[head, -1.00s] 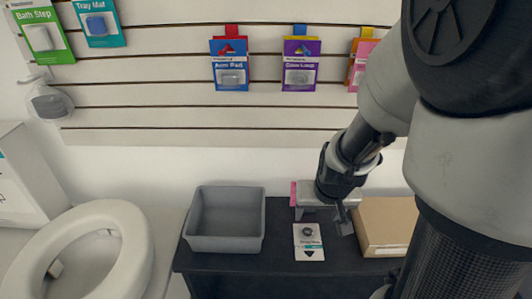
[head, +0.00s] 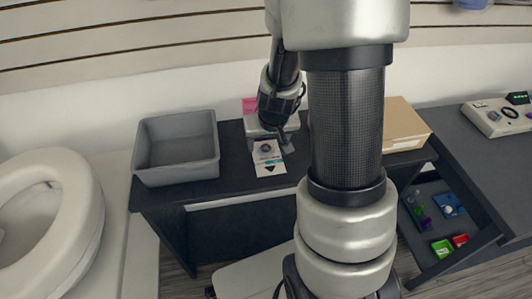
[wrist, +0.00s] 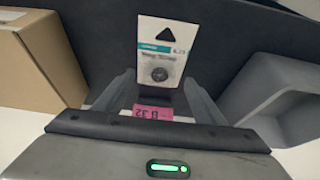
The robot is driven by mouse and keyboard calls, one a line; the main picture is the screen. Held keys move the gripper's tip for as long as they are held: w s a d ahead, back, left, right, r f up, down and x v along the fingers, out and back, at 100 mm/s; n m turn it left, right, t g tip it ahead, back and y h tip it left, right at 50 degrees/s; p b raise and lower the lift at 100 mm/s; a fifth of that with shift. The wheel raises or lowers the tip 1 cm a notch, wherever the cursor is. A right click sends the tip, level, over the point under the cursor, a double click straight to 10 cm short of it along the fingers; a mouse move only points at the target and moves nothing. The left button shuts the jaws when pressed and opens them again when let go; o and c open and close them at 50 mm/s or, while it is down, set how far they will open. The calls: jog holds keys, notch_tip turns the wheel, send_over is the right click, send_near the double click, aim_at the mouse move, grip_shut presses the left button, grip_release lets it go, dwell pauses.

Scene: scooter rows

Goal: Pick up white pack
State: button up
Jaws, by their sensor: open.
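The white pack (head: 268,158) has a black triangle, a teal strip and a dark round item on it. It is at the front of the dark bench, right of the grey bin. In the wrist view my gripper (wrist: 163,88) is open, one finger on each side, with nothing visibly clamped. I cannot tell whether the fingers touch the pack.
The grey bin (head: 177,150) stands left on the bench (head: 230,190). A cardboard box (head: 405,125) stands right. A pink price label (wrist: 152,112) shows below the pack in the wrist view. An open drawer (head: 440,225) with small coloured items is at lower right.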

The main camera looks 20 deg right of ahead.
aim_at(267, 148)
jog(key=x, duration=0.2)
jog(key=shift+w+f, duration=0.1)
jog(key=shift+f, duration=0.2)
jog(key=c, duration=1.2)
jog(key=shift+o, duration=0.2)
notch_tip(267, 148, up, 10)
jog(key=p, duration=0.4)
